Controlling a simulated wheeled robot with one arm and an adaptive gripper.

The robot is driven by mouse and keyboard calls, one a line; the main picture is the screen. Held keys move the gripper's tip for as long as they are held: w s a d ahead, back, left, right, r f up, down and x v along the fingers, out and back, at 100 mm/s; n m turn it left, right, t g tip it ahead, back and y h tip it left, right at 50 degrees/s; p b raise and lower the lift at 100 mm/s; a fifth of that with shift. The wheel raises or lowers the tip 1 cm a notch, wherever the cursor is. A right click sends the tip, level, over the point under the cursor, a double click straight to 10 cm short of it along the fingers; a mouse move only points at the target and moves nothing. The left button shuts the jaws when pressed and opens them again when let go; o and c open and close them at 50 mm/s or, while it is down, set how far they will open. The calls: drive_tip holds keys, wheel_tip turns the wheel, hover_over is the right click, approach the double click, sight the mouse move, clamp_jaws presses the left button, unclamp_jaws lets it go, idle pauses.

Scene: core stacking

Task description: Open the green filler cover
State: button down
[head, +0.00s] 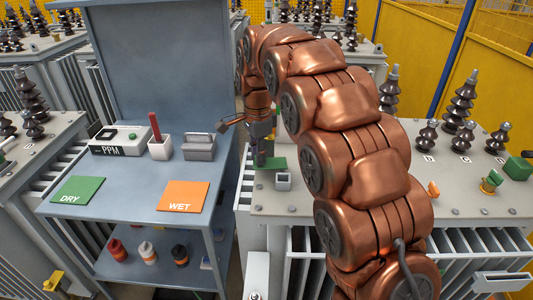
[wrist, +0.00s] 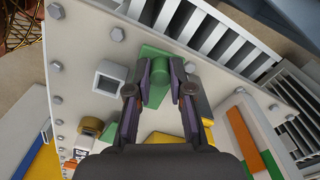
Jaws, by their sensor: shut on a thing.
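The green filler cover (head: 272,163) is a flat green piece on the grey transformer top, just behind a small square grey neck (head: 283,181). My gripper (head: 261,158) points down at it and partly hides it. In the wrist view the cover (wrist: 154,66) has a rounded raised part between my two fingertips (wrist: 158,88). My fingers are shut on this green part. The grey neck (wrist: 108,78) with a dark square centre stands to the left, apart from my fingers. I cannot tell whether the cover is raised off the surface.
Dark ribbed insulators (head: 459,105) stand on the right of the transformer top, with a green-topped brass valve (head: 491,182) nearby. The blue-grey workbench (head: 130,182) at left holds a PPM meter (head: 120,140), a green DRY card (head: 78,190) and an orange WET card (head: 183,195).

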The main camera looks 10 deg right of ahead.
drive_tip(key=shift+w+m, duration=0.25)
drive_tip(key=shift+m, duration=0.15)
drive_tip(key=c, duration=1)
unclamp_jaws()
drive_tip(key=shift+c, duration=0.2)
drive_tip(key=shift+r, duration=0.1)
drive_tip(key=shift+r, duration=3.65)
